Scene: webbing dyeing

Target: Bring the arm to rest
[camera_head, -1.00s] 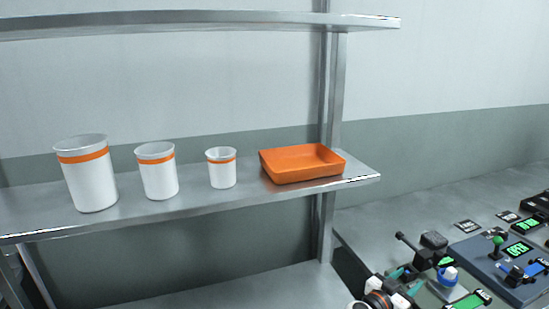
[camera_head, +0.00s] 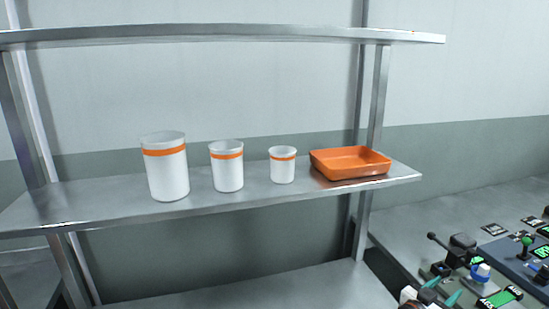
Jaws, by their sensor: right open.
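My right gripper (camera_head: 439,286) shows only in part at the bottom edge, towards the right. Its teal fingertips are apart and nothing shows between them. The rest of my right arm is mostly cut off by the bottom edge. My left gripper is not in view.
A metal shelf (camera_head: 110,205) holds three white containers with orange bands, large (camera_head: 167,178), medium (camera_head: 228,175) and small (camera_head: 283,171), and an orange tray (camera_head: 348,166). A grey bench (camera_head: 430,215) at right carries dark-blue equipment (camera_head: 518,272). The lower shelf (camera_head: 270,290) looks bare.

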